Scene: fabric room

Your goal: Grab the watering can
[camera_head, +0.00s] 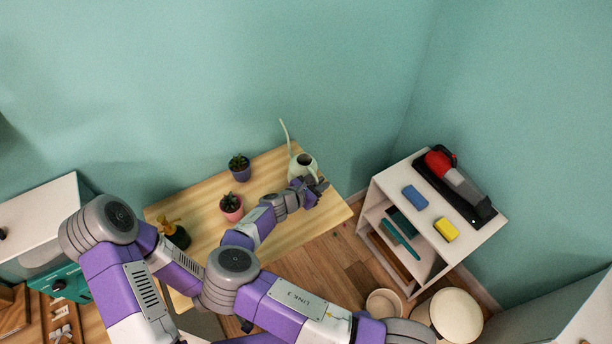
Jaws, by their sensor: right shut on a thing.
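The pale green watering can (302,163) stands near the right end of the wooden table (204,199), its long thin spout pointing up and to the left. My right gripper (318,187) is at the near right side of the can, shut on it, probably at the handle; the fingers and the exact grip are small and partly hidden. My left gripper is not in view; only parts of my left arm show at the lower left.
Two potted plants, one in a purple pot (240,172) and one in a pink pot (231,208), stand left of the can. A dark pot with a yellow plant (175,233) is farther left. A white shelf (400,172) with sponges stands to the right.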

